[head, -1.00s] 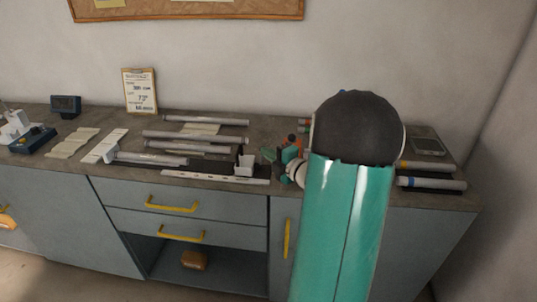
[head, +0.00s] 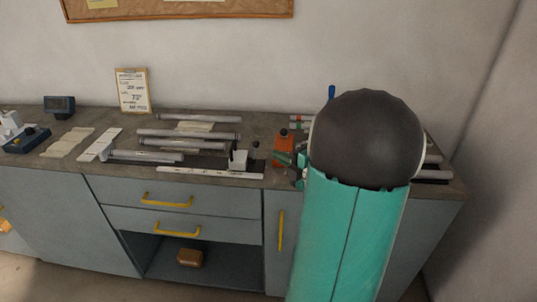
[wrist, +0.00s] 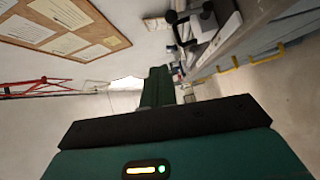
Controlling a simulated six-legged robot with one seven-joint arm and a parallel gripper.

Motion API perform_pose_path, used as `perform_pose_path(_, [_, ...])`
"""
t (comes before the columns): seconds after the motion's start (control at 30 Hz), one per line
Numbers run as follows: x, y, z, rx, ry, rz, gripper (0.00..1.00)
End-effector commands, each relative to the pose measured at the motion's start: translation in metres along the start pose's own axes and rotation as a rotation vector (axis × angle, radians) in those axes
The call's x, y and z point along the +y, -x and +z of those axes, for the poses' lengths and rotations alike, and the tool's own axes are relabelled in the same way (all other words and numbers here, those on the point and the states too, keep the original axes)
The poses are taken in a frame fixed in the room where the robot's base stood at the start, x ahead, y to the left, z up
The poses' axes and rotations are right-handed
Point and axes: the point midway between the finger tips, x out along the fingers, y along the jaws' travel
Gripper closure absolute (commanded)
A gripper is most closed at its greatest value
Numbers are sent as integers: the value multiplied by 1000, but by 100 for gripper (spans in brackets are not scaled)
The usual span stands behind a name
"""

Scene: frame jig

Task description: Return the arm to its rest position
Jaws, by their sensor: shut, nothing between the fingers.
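My arm's teal link and dark rounded joint (head: 365,138) stand large in the right half of the head view, in front of the bench's right end. They hide part of the bench top. My gripper (wrist: 160,88) shows in the wrist view beyond a dark bar and a teal housing with small lights. It is shut with nothing held. In the head view only small teal and dark parts show left of the arm, so the gripper's fingers are not clear there.
The grey bench (head: 75,118) bears several pale tubes (head: 190,135), a white ruler-like strip (head: 210,173), an orange block (head: 284,146) and a clipboard (head: 132,91). Yellow-handled drawers (head: 170,200) are below. A pinboard (wrist: 65,35) hangs on the wall.

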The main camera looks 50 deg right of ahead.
Motion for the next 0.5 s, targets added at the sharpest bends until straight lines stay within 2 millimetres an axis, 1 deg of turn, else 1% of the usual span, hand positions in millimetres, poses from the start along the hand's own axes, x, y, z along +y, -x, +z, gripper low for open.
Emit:
perform_pose_path(0.03, [2,8,1,-3,1,0,100])
perform_pose_path(0.1, [2,15,1,-2,1,0,100])
perform_pose_path(0.2, [3,20,0,0,0,0,100])
perform_pose_path(0.5, [3,22,-2,5,6,-2,100])
